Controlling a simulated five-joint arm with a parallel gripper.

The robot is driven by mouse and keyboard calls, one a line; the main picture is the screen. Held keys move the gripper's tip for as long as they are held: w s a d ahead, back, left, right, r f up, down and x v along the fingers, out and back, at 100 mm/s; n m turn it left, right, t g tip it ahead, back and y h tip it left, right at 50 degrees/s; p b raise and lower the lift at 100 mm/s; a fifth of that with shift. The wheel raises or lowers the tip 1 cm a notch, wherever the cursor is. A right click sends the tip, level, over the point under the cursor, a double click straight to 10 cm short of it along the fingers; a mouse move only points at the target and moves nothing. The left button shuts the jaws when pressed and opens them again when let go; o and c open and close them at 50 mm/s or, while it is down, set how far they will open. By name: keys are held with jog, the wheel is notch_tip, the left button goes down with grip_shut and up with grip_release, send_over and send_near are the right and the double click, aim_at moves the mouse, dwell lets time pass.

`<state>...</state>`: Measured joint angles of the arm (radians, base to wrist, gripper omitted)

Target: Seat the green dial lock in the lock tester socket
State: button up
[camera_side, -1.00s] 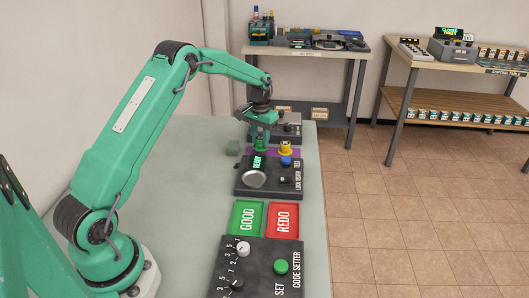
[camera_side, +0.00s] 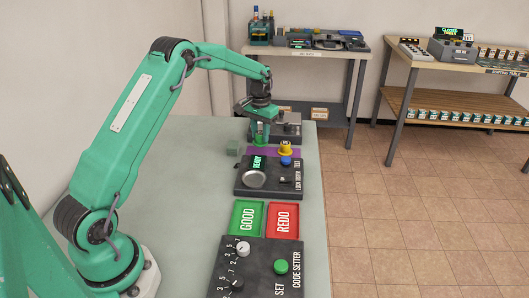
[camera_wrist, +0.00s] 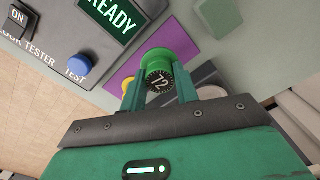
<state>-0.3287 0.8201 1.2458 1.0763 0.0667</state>
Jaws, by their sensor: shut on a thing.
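My gripper (camera_side: 262,133) is shut on the green dial lock (camera_side: 260,142). In the wrist view the jaws (camera_wrist: 165,88) grip its sides, and its dark numbered dial (camera_wrist: 160,79) faces the camera below its green body (camera_wrist: 170,42). The lock is over the purple mat (camera_wrist: 122,76), seemingly a little above it; the gap is hard to judge. The black lock tester (camera_side: 242,188) is just nearer the side camera, with a lit READY display (camera_side: 259,162), a round silver socket (camera_side: 254,180) with nothing in it, and a blue TEST button (camera_side: 286,161).
A yellow lock (camera_side: 285,148) stands on the mat to the right of my gripper. A grey-green block (camera_side: 233,148) lies to the left. Nearer are a green GOOD tray (camera_side: 235,232), a red REDO tray (camera_side: 296,234) and the code setter (camera_side: 260,270). The left of the table is clear.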

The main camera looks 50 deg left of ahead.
jog(key=shift+s+d+r, duration=0.25)
jog(key=shift+d, duration=0.25)
jog(key=s+d+r, duration=0.1)
jog(key=s+d, duration=0.2)
jog(key=s+d+r, duration=0.1)
jog(key=s+d, duration=0.2)
jog(key=s, duration=0.1)
jog(key=s+d+r, duration=0.1)
jog(key=s+d, duration=0.2)
jog(key=d, duration=0.1)
jog(key=shift+s+r, duration=0.15)
jog(key=shift+s, duration=0.05)
jog(key=shift+s+d, duration=0.35)
jog(key=shift+s, duration=0.1)
jog(key=shift+f, duration=2.05)
jog(key=shift+f, duration=0.75)
